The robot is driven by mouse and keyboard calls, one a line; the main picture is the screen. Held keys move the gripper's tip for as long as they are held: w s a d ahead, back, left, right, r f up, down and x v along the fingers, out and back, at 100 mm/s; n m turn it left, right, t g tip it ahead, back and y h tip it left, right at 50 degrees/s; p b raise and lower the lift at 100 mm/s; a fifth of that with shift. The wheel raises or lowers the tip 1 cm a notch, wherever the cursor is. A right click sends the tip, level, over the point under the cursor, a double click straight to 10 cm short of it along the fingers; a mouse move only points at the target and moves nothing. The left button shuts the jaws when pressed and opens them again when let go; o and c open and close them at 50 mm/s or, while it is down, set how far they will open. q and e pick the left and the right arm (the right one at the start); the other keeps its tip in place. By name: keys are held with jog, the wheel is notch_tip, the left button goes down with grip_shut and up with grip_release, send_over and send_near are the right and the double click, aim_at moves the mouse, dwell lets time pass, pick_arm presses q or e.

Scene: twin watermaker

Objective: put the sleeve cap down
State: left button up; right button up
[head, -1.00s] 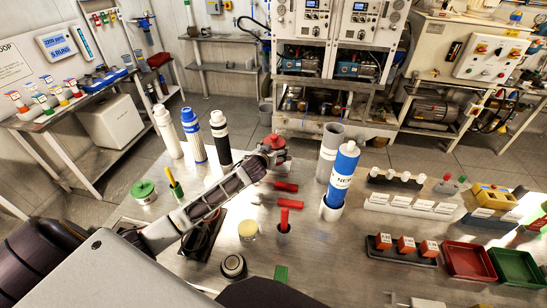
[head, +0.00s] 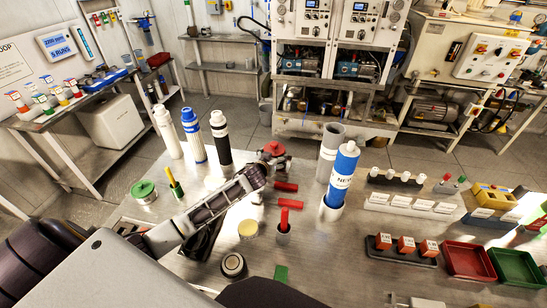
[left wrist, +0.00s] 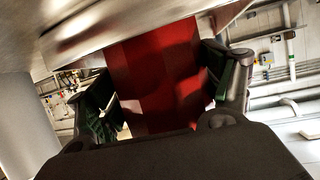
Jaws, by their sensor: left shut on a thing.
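The red sleeve cap (head: 273,147) is at the end of my left arm in the head view, over the back part of the steel table. My left gripper (head: 272,157) is shut on it. In the left wrist view the red cap (left wrist: 165,70) fills the space between the two dark fingers (left wrist: 160,95). I cannot tell whether its underside touches the table. A grey open sleeve (head: 331,136) stands upright to its right.
A blue cartridge (head: 341,170) stands in a white cup right of the cap. Red pieces (head: 286,187) lie in front of it. Black (head: 219,137), blue (head: 195,138) and white (head: 167,135) cartridges stand left. The steel table (head: 325,255) has bare room in front.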

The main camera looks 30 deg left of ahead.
pick_arm(q)
jog(key=shift+f, duration=0.15)
jog(key=o, duration=1)
jog(key=shift+c, duration=0.2)
jog(key=shift+r, duration=0.25)
jog(key=shift+v, duration=0.75)
jog(key=v, duration=1)
jog(key=shift+s+b, duration=0.25)
jog(key=shift+b, duration=0.05)
